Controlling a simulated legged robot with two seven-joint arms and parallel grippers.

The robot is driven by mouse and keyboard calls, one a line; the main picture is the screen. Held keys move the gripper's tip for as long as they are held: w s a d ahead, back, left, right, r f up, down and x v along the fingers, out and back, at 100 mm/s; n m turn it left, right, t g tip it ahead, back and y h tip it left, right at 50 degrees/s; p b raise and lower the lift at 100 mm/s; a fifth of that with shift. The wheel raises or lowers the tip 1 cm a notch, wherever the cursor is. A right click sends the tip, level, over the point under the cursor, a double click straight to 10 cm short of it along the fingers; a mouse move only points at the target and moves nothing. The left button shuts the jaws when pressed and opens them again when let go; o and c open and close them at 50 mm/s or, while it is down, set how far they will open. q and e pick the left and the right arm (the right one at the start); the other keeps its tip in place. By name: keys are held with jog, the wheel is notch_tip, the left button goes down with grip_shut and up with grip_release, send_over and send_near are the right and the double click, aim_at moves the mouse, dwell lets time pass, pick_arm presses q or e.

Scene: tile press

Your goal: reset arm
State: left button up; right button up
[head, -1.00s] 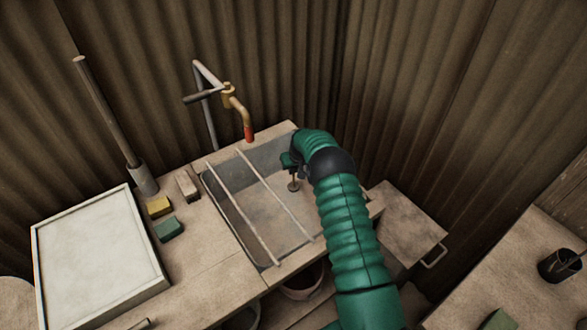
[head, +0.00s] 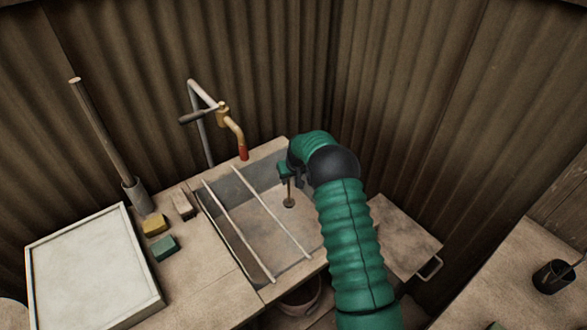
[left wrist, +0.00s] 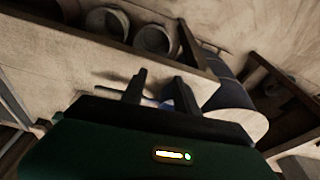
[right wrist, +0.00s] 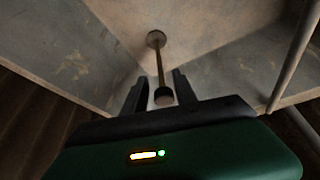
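My right arm comes in from the lower right in the head view and bends over a sink basin (head: 245,205). Its gripper (head: 287,178) is partly hidden behind the arm. A thin rod with a round disc foot (head: 289,203) stands in the basin below it. In the right wrist view the rod's dark top knob (right wrist: 163,96) lies between the fingers of my right gripper (right wrist: 160,80), which are apart; contact is unclear. My left gripper (left wrist: 160,78) shows only in the left wrist view, fingers apart and nothing between them.
Two thin bars (head: 270,212) cross the basin. A tap with a red tip (head: 243,153) stands behind it. A white framed board (head: 88,268), a yellow block (head: 154,224) and a green block (head: 164,247) lie left. A dark cup (head: 553,276) stands far right.

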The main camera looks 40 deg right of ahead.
jog(key=v, duration=1)
jog(key=s+a+r+n+y, duration=0.1)
jog(key=s+a, duration=0.2)
jog(key=a, duration=0.5)
jog(key=s+a+r+n, duration=0.1)
jog(key=s+a+r, duration=0.1)
jog(key=a, duration=0.6)
jog(key=s+a+n+g, duration=0.1)
jog(key=s+a+n, duration=0.2)
jog(key=s+a, duration=1.25)
jog(key=p+v, duration=0.8)
jog(key=p, duration=0.2)
jog(key=shift+d+g+y, duration=0.3)
jog(key=shift+d+y, duration=0.05)
jog(key=shift+y, duration=0.05)
jog(key=shift+w+a+r, duration=0.1)
jog(key=shift+w, duration=0.05)
